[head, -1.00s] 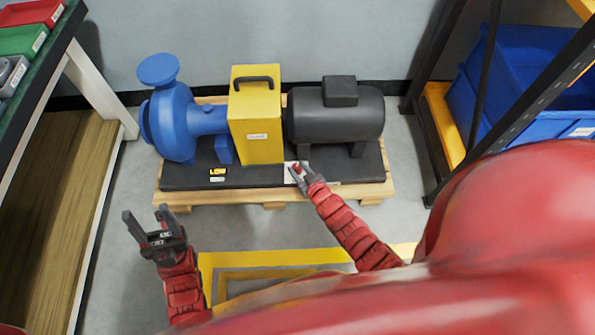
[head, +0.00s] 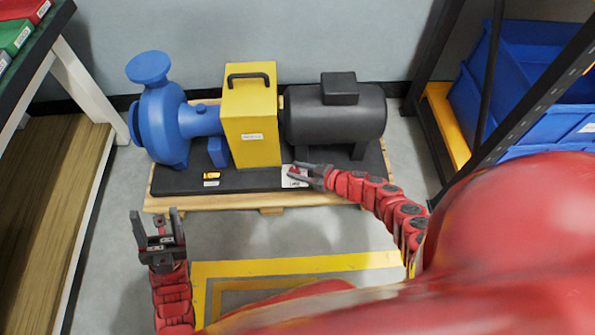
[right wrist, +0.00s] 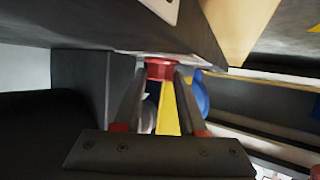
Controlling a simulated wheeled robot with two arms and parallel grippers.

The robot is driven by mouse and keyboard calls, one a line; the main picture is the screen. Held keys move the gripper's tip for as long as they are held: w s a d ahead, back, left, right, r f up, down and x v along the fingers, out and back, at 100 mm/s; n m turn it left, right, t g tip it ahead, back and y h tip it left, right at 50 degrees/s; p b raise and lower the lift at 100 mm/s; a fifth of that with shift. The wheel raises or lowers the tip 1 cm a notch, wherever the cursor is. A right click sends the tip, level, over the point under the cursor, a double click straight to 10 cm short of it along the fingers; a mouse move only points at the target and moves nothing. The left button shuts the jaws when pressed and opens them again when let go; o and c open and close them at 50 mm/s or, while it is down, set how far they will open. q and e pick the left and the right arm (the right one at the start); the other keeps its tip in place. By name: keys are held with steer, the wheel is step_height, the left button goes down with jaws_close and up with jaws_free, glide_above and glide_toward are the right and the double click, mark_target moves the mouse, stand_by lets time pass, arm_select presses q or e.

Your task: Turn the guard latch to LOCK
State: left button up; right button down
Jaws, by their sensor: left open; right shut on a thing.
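The guard latch is a small red knob (right wrist: 160,69) between the fingertips in the right wrist view. In the head view it sits at a white label plate (head: 289,181) on the black base, just right of the yellow guard (head: 252,115). My right gripper (head: 300,171) is shut on the latch and points left, nearly level in the picture. It hides much of the latch, and the plate's lettering is too small to read. My left gripper (head: 155,222) is open and empty in front of the pump base, to the left.
A blue pump (head: 165,120) stands left of the guard and a dark motor (head: 335,120) right of it, on a wooden pallet (head: 225,202). A bench (head: 60,150) stands left, a rack with blue bins (head: 530,75) right.

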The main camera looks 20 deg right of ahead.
steer(key=shift+s+f, duration=0.1)
steer(key=shift+f, duration=0.05)
steer(key=c, duration=0.6)
jaws_free()
steer(key=shift+d, duration=0.1)
steer(key=shift+o, duration=0.7)
